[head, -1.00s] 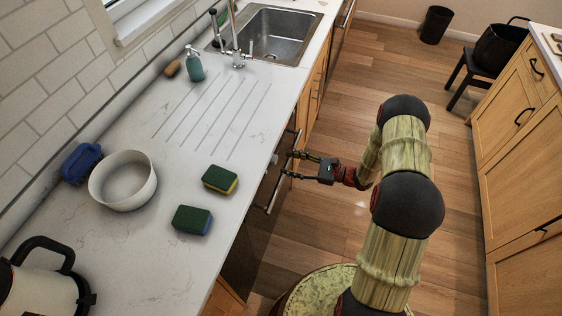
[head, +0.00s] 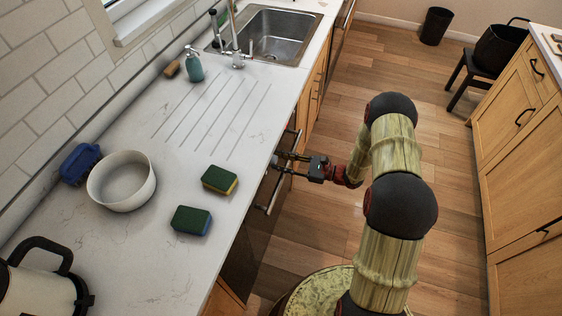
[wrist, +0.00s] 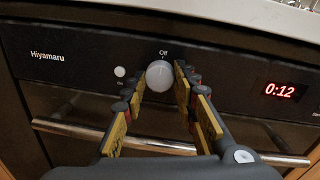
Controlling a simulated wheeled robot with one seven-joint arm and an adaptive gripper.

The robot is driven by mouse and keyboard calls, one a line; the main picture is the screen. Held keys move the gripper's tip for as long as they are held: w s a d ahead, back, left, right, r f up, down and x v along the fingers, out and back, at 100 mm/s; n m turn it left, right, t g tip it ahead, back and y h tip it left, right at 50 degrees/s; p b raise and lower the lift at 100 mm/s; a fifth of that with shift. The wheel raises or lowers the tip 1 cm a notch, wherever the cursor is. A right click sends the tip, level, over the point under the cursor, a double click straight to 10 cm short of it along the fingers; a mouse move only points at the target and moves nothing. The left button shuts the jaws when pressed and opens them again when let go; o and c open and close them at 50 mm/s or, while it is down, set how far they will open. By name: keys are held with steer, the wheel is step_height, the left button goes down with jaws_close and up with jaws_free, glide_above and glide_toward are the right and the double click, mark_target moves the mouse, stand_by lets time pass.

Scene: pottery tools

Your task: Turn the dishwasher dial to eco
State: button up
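The dishwasher's round white dial (wrist: 159,74) is in the middle of the black control panel (wrist: 80,62) in the wrist view. The word "Off" stands just above the dial; no eco label is readable. My gripper (wrist: 160,80) is open, its yellow-and-dark fingers on the left and right of the dial. The right finger is close to the dial's edge; whether it touches I cannot tell. In the head view my gripper (head: 280,160) reaches the dark dishwasher front (head: 246,245) under the counter edge, and the dial is hidden or too small to tell.
A small white button (wrist: 119,71) is left of the dial, and a red display (wrist: 285,91) reads 0:12. The metal door handle (wrist: 80,130) runs below. Two sponges (head: 220,180), a white bowl (head: 122,182) and a kettle (head: 40,285) stand on the counter.

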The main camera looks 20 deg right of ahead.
steer(key=c, duration=0.6)
steer(key=shift+m, duration=0.4)
steer(key=m+p, duration=0.2)
steer(key=m, duration=0.3)
steer(key=shift+m+p, duration=0.3)
steer(key=shift+p, duration=0.1)
steer(key=m+p, duration=0.1)
steer(key=m, duration=0.4)
steer(key=shift+m+t+p, duration=0.3)
steer(key=shift+t+p, duration=0.05)
steer(key=shift+t, duration=0.05)
steer(key=o, duration=1.1)
steer(key=shift+o, duration=0.4)
